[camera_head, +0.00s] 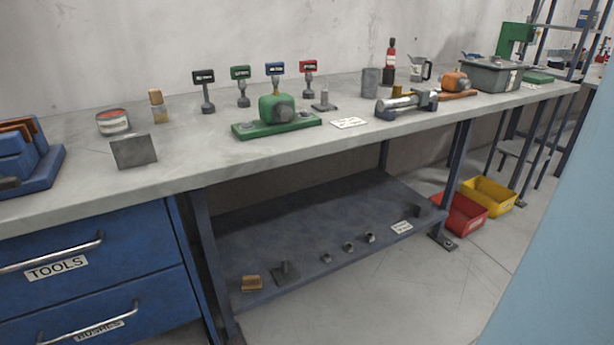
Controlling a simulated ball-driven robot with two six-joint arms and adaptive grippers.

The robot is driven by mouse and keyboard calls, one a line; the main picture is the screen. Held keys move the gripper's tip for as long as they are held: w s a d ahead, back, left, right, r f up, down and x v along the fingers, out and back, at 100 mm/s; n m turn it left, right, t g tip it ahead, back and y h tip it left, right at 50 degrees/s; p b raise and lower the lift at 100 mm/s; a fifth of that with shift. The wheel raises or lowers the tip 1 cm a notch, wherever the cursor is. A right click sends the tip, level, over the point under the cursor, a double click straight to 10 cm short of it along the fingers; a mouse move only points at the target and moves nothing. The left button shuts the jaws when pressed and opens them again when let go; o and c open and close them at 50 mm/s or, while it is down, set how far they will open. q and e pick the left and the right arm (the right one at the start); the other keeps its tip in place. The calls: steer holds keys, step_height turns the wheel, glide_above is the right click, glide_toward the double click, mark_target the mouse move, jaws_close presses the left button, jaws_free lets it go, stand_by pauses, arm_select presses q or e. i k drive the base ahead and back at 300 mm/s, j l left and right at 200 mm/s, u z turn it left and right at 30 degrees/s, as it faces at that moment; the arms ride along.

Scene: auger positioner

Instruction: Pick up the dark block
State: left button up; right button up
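A dark grey, square, block-like piece (134,151) stands on the workbench (200,163) near its front edge, left of the middle. A small dark piece (416,211) sits on the lower shelf at its right end, beside a white label. A dark flat piece with a short upright peg (286,273) lies near the shelf's front left. I cannot tell from the view alone which of these is the dark block. Neither of my grippers is in view.
A green machine (278,113) is to the right. Blue drawers (90,265) are below left. Red (461,213) and yellow (489,195) bins stand on the floor.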

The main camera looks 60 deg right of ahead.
mark_target(423, 209)
steer(key=z, duration=2.65)
steer(key=i+u, duration=0.1)
steer(key=u, duration=0.5)
steer(key=i+l+u, duration=0.55)
steer(key=l, duration=0.2)
steer(key=i+l+u, duration=0.3)
steer(key=l, duration=0.15)
steer(key=i+l, duration=0.2)
steer(key=l, duration=0.15)
steer(key=i+l, duration=0.15)
steer(key=l, duration=0.2)
steer(key=i+l, duration=0.2)
steer(key=l, duration=0.2)
steer(key=i+l+u, duration=0.1)
steer(key=l, duration=0.25)
steer(key=i+l, duration=0.4)
steer(key=l, duration=0.35)
